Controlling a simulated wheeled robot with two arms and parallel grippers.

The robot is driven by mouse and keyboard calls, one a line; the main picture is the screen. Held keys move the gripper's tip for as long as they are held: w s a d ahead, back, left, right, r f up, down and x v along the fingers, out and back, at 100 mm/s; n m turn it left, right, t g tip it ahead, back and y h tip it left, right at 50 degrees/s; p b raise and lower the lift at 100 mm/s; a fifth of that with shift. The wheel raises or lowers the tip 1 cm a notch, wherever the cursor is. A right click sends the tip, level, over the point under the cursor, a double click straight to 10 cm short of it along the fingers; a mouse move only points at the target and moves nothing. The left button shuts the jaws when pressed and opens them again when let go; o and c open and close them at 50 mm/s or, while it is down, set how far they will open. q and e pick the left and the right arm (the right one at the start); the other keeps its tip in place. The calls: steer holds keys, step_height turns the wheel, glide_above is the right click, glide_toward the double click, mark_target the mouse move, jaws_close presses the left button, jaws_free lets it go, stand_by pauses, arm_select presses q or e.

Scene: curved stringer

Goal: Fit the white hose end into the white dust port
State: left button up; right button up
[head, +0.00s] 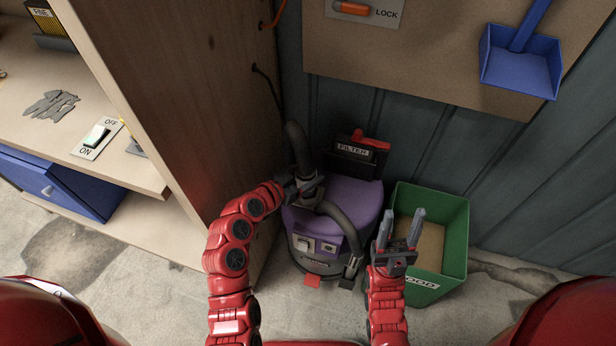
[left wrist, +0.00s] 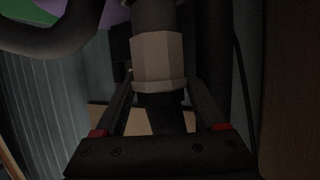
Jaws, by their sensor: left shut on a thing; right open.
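My left gripper (head: 303,186) is at the top of the purple vacuum (head: 355,200), shut on the white hose end. In the left wrist view the hose end (left wrist: 158,58) is a pale faceted cuff between the two fingers (left wrist: 160,100), with dark hose above it. In the head view a dark hose (head: 296,145) rises behind this gripper and another dark length (head: 345,225) curves down the vacuum's front. The gripper hides most of the cuff in the head view. I cannot make out the white dust port. My right gripper (head: 402,218) is open and empty, above the green bin's left side.
The green bin (head: 455,240) stands right of the vacuum. A black box labelled FILTER (head: 355,152) with a red handle is behind it. A wooden cabinet panel (head: 170,90) stands close on the left. A blue dustpan (head: 518,62) hangs on the back board. Concrete floor lies in front.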

arm_select(q)
steer(key=shift+w+d, duration=0.3)
steer(key=shift+w+f, duration=0.1)
steer(key=shift+f, duration=1.6)
steer(key=shift+f+b, duration=0.25)
steer(key=shift+b, duration=0.1)
steer(key=o, duration=1.5)
steer(key=shift+r, duration=0.25)
steer(key=v, duration=1.2)
